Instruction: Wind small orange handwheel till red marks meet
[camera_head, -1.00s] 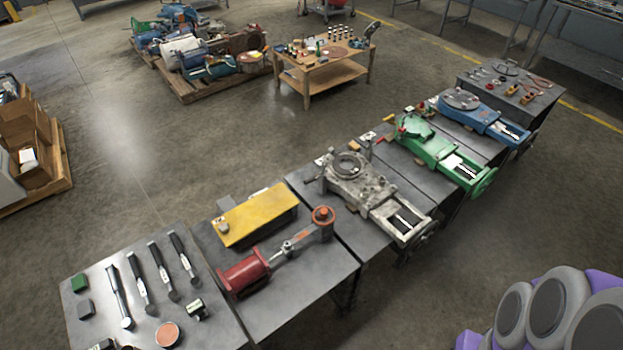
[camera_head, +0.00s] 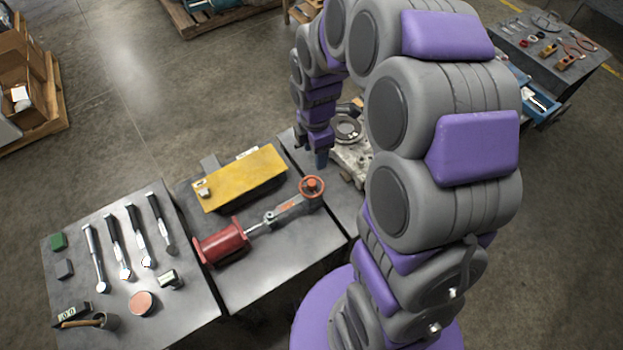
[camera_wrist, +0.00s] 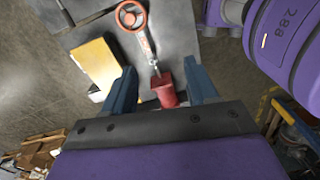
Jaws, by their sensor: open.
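The small orange handwheel (camera_head: 312,184) sits at the right end of a grey screw mechanism (camera_head: 285,212) with a red cylinder (camera_head: 222,242) at its other end, on a dark table. In the wrist view the handwheel (camera_wrist: 130,17) shows near the top edge, and the red cylinder (camera_wrist: 165,92) lies between the fingers in the picture. My gripper (camera_wrist: 162,88) is open and empty, its blue fingers apart. In the head view my gripper (camera_head: 320,158) hangs pointing down, just above and behind the handwheel in the picture. The red marks are too small to make out.
A yellow block (camera_head: 240,178) lies close behind the mechanism. A left table (camera_head: 200,300) holds several wrenches and an orange disc (camera_head: 143,303). A grey machine with a round plate (camera_head: 347,128) is partly hidden by my arm. Open floor lies behind the tables.

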